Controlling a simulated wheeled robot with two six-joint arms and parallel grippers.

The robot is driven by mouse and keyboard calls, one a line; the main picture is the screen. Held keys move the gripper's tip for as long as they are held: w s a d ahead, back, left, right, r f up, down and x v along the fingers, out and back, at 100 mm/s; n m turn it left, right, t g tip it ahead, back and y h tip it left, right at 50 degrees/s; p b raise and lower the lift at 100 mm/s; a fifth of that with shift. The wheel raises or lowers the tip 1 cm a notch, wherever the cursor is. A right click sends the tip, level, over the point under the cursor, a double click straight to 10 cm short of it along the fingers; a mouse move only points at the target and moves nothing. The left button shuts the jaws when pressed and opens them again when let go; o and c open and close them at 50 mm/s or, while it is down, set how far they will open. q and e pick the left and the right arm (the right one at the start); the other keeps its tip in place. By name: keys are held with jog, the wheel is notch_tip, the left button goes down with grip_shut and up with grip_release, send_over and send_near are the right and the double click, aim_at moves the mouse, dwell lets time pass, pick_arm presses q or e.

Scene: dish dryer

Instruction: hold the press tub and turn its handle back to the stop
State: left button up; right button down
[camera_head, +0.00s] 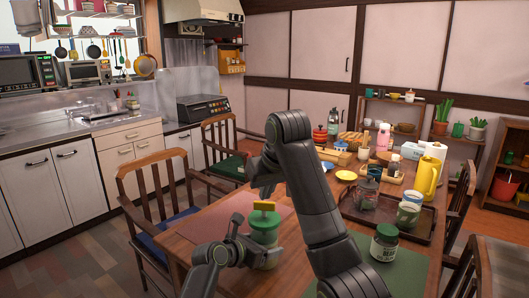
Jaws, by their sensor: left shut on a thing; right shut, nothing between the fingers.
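The press tub (266,235) stands on the dining table, pale-walled with a green lid. Its yellow handle (264,206) sits on top of the lid. My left gripper (246,251) is shut on the tub from its left side and hides part of its wall. My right gripper (265,190) is shut and empty above the handle, close to it; I cannot tell whether it touches. My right arm passes just to the right of the tub.
A reddish placemat (235,212) lies bare behind the tub. Chairs surround the table (190,238).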

aim_at(264, 209)
notch_tip(264, 209, down, 5)
dwell(0.4)
jog(key=shift+w, duration=0.65)
dwell(0.8)
jog(key=shift+d, duration=0.4)
dwell(0.3)
jog(key=shift+w+d, duration=0.25)
jog(key=shift+d, duration=0.25)
jog(key=shift+w+d, duration=0.3)
jog(key=shift+s+d, duration=0.15)
dwell(0.3)
